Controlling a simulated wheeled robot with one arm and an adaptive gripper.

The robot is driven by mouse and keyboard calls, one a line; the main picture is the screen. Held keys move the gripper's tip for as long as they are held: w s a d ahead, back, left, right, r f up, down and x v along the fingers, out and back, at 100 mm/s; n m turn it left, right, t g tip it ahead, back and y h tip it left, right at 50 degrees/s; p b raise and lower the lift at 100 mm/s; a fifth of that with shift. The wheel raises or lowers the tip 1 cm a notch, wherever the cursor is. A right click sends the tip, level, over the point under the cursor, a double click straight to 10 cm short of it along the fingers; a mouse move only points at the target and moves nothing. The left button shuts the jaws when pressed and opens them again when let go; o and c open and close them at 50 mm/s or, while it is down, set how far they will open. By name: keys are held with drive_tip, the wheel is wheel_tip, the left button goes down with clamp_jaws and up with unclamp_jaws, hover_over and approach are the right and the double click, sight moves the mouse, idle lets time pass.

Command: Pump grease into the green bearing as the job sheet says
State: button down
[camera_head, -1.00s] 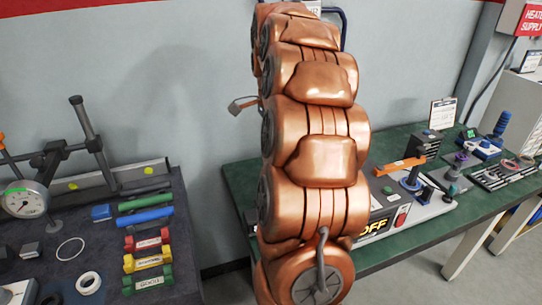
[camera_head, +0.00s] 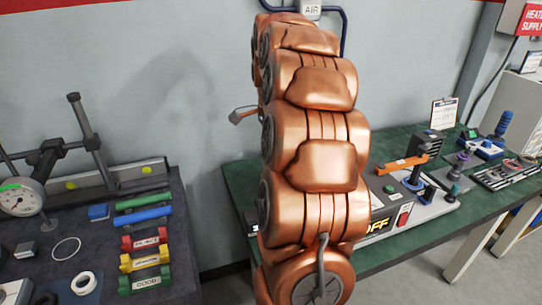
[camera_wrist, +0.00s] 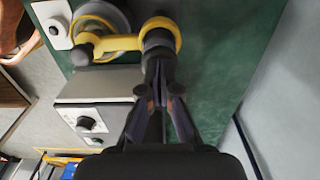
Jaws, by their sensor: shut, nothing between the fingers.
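My gripper (camera_wrist: 160,75) shows in the wrist view, with its dark fingers closed together and nothing seen between them. Its tips are close to the dark round end of a yellow part (camera_wrist: 117,43), in line with it in the picture; I cannot tell whether they touch. I cannot make out a green bearing for certain.
A grey box with knobs (camera_wrist: 92,122) lies beside the gripper in the wrist view. The green bench (camera_head: 415,245) holds an orange lever (camera_head: 402,164) and a box marked OFF. The dark left bench (camera_head: 100,225) carries a dial gauge (camera_head: 22,197) and coloured labelled blocks.

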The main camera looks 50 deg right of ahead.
drive_tip(key=shift+f, duration=0.55)
drive_tip(key=shift+r, duration=0.15)
drive_tip(key=shift+r+p, duration=0.3)
drive_tip(key=shift+r, duration=1.75)
drive_tip(key=shift+r, duration=0.1)
drive_tip(key=shift+r+p, duration=0.9)
drive_tip(key=shift+r, duration=2)
